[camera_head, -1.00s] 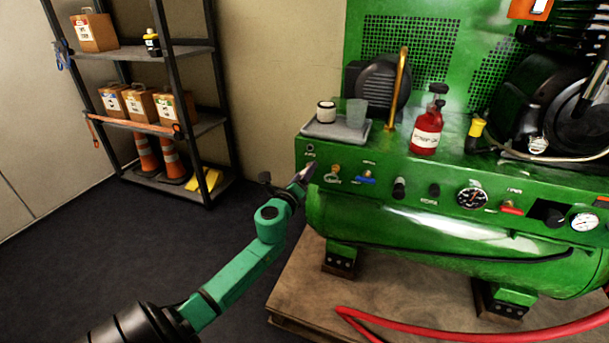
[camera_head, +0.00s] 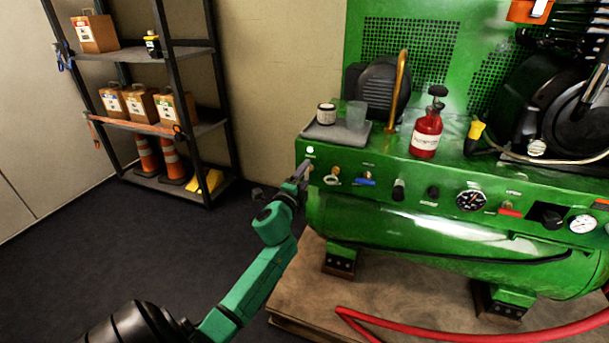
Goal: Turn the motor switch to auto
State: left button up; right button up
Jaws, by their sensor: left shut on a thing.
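The green compressor panel (camera_head: 450,190) carries a row of controls along its front. At its left end a small round lamp (camera_head: 310,149) glows pale white-green, with a tiny label under it that is too small to read. My left gripper (camera_head: 305,170) is at the panel's left end, just below the lamp, and is shut on a small control there. The fingers mostly hide that control; it appears to be the motor switch, and I cannot make out its setting. My right gripper is not in view.
A brass knob (camera_head: 333,176) and a blue-handled valve (camera_head: 365,181) sit close to the right of my gripper. A grey tray (camera_head: 325,132) with a jar and a cup stands above. A red bottle (camera_head: 427,134) is further right. Open floor lies left.

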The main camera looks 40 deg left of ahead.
pick_arm(q)
jog(key=shift+f, duration=0.1)
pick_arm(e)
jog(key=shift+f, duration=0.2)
pick_arm(q)
jog(key=o, duration=1.4)
jog(key=shift+c, duration=0.2)
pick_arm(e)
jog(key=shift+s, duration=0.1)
pick_arm(q)
jog(key=shift+s, duration=0.1)
jog(key=shift+s+d, duration=0.2)
jog(key=shift+s, duration=0.15)
jog(key=p+v, duration=0.1)
jog(key=v, duration=1.2)
jog(key=shift+s, duration=0.3)
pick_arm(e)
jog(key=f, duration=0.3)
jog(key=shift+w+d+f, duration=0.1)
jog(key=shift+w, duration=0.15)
pick_arm(q)
jog(key=shift+d+n, duration=0.1)
jog(key=shift+n, duration=0.2)
